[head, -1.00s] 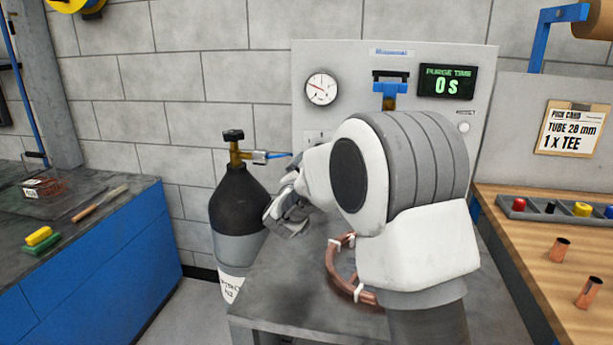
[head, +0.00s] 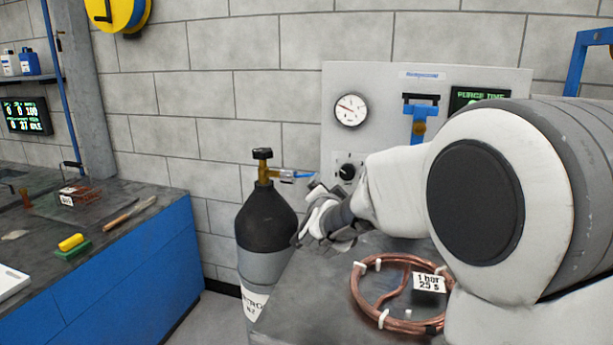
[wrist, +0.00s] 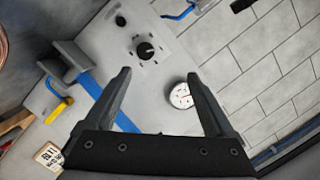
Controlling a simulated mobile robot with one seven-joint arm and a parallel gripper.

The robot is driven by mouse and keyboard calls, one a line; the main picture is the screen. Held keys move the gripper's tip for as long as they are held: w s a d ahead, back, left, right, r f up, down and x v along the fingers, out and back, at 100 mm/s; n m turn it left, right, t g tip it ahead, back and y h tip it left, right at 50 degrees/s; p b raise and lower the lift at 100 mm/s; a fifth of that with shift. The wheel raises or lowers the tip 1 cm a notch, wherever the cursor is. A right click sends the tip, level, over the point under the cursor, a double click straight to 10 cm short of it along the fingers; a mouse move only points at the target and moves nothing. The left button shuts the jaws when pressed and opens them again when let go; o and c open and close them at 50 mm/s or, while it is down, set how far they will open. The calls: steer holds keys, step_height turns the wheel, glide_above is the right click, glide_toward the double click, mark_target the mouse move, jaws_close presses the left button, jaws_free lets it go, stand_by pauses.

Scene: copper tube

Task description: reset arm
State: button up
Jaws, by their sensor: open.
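My gripper (head: 322,228) is near the middle of the head view, beside the dark gas cylinder (head: 265,222) and in front of the grey panel. In the wrist view my gripper (wrist: 160,92) shows two dark fingers spread apart with nothing between them. Beyond the fingers the wrist view shows the panel with a black knob (wrist: 146,50), a round gauge (wrist: 181,96) and a blue bar (wrist: 105,98). My arm hides the right part of the panel and bench in the head view.
A copper coil (head: 408,322) with a white tag (head: 429,283) lies on the grey bench below my arm. The cylinder's brass valve (head: 264,170) stands close left of my gripper. A left bench holds a yellow-and-green block (head: 72,245) and a wooden-handled tool (head: 130,213).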

steer(key=s+r+n+g+y, duration=0.1)
steer(key=s+n+g+y, duration=0.45)
steer(key=s, duration=0.95)
steer(key=s+d+f+n+g+h+p, duration=0.1)
steer(key=s+d+f+n+g+h, duration=0.2)
steer(key=s, duration=0.9)
steer(key=s+d+f+n+g, duration=0.2)
steer(key=s+d+f, duration=0.15)
steer(key=s, duration=0.85)
step_height(320, 180, up, 16)
steer(key=p, duration=1.5)
steer(key=shift+w+d+r+p, duration=0.2)
steer(key=shift+w+d+p, duration=0.05)
steer(key=shift+w+p, duration=0.1)
